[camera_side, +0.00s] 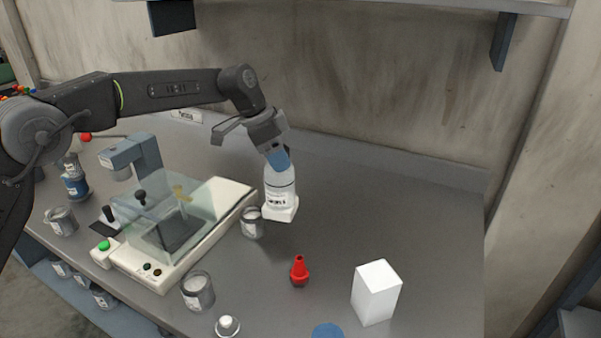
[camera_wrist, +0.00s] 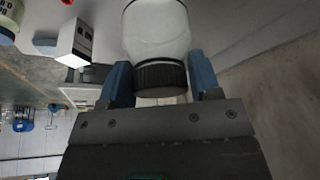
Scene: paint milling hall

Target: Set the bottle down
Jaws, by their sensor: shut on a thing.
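The bottle (camera_side: 280,190) is white with a printed label and stands nearly upright at the back middle of the bench in the side view. My gripper (camera_side: 278,160) comes down from above with its blue fingers at the bottle's top. In the wrist view, my gripper (camera_wrist: 160,78) has a finger on each side of the bottle's black cap (camera_wrist: 160,77), and the bottle's white body (camera_wrist: 157,30) extends beyond it. A white square piece (camera_side: 280,213) shows at the bottle's foot. I cannot tell whether the bottle rests on it or hangs just above.
A glass-covered machine (camera_side: 170,235) stands left of the bottle, with a metal can (camera_side: 252,223) between them. The grey bench (camera_side: 420,220) is clear to the right.

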